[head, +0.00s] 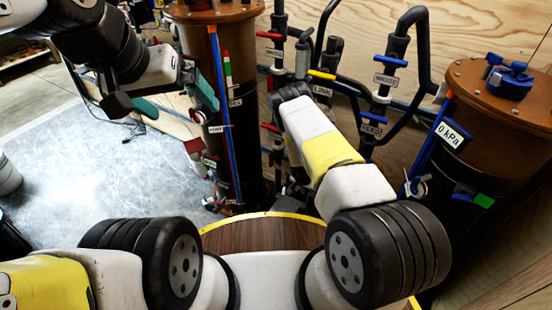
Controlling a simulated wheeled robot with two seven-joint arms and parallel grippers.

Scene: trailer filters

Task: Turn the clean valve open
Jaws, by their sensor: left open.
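No label that I can read says clean. Several valves with coloured handles sit on dark pipes along the wooden wall. A blue handle (391,61) lies crosswise above a label too small to read, and another blue handle (374,117) sits lower. A yellow handle (322,75) is above the LINK label (322,91). Red handles (269,35) are further left. My left gripper (176,101) is open and empty, its teal-padded fingers apart, just left of the brown filter column (226,60). My right arm reaches up the middle; its gripper is hidden.
A second brown column (501,95) stands at right, with a blue knob (510,80) on top and a 0 kPa display (448,135) beside it. The grey floor (90,140) at left is mostly clear. My right forearm covers some lower pipes.

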